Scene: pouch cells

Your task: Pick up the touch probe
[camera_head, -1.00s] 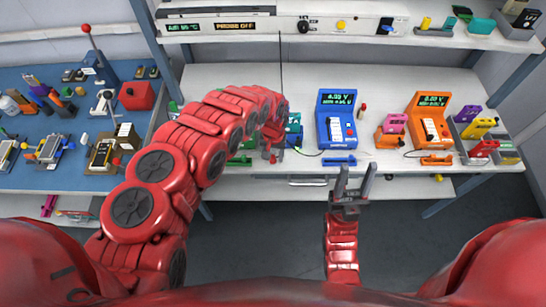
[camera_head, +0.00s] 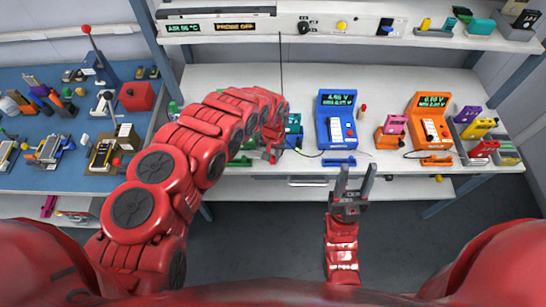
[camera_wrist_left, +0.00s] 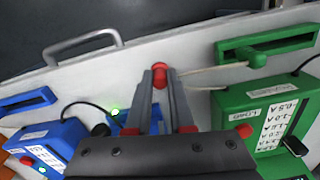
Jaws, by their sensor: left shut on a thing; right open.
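My left gripper (camera_head: 272,154) is over the front of the bench, right of the green unit. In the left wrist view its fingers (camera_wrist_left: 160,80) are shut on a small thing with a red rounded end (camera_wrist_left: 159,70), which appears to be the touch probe. Most of it is hidden between the fingers, and in the head view my arm and gripper cover it. My right gripper (camera_head: 354,184) is open and empty, in front of the bench edge, fingers pointing up in the picture.
A blue meter (camera_head: 337,122) and an orange meter (camera_head: 429,122) stand on the white bench (camera_head: 385,80). A green clamp-like piece (camera_wrist_left: 262,55) with a pale cable is beside the left fingers. A drawer handle (camera_wrist_left: 82,45) is on the bench front. A thin dark rod (camera_head: 281,65) stands upright behind.

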